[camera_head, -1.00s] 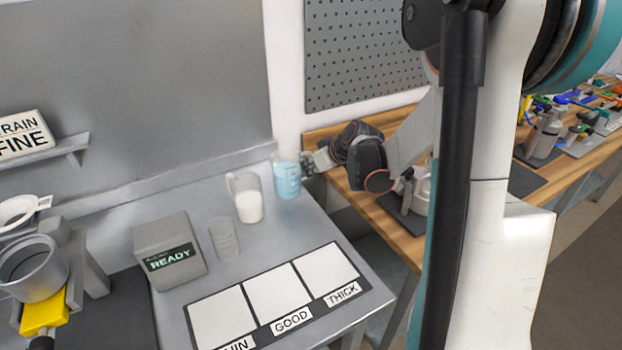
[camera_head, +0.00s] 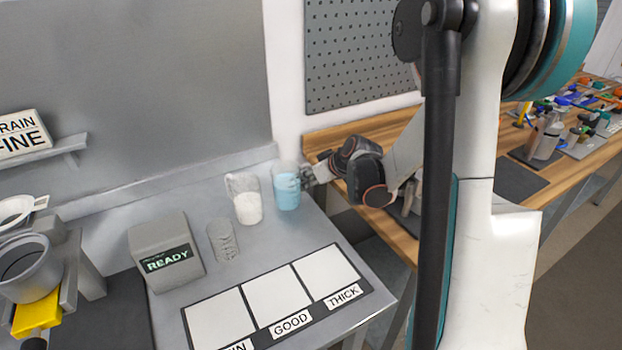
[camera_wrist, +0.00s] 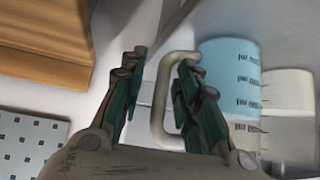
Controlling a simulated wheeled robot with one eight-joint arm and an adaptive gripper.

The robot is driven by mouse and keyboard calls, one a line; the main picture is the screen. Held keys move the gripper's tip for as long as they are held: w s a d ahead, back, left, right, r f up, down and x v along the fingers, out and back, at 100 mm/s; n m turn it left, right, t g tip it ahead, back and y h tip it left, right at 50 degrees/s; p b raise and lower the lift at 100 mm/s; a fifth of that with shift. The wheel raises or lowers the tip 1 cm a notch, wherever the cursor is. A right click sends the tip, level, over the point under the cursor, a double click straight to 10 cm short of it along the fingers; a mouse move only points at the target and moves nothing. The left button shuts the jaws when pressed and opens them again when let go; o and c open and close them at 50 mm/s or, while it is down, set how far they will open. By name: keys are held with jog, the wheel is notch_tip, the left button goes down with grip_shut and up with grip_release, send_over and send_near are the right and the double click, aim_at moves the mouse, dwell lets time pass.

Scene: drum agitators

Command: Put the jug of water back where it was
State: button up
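The jug of water (camera_head: 287,190) is a clear jug with blue liquid and stands upright on the grey bench at its back right. It also shows in the wrist view (camera_wrist: 228,75), with printed marks and a pale handle (camera_wrist: 160,105). My gripper (camera_wrist: 162,62) is open, its two fingers apart, with the handle showing between them and partly behind the right finger. I cannot tell whether a finger touches it. In the head view my gripper (camera_head: 308,176) is at the jug's right side.
A jug of white liquid (camera_head: 247,206) stands close to the left of the water jug. An empty clear beaker (camera_head: 222,240) and a READY box (camera_head: 166,252) are nearer. A mat with THIN, GOOD and THICK squares (camera_head: 276,293) lies in front. A wooden bench (camera_head: 390,130) is at right.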

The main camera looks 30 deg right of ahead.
jog(key=shift+r, duration=0.25)
jog(key=p+v, duration=0.4)
jog(key=v, duration=0.8)
jog(key=shift+f, duration=0.15)
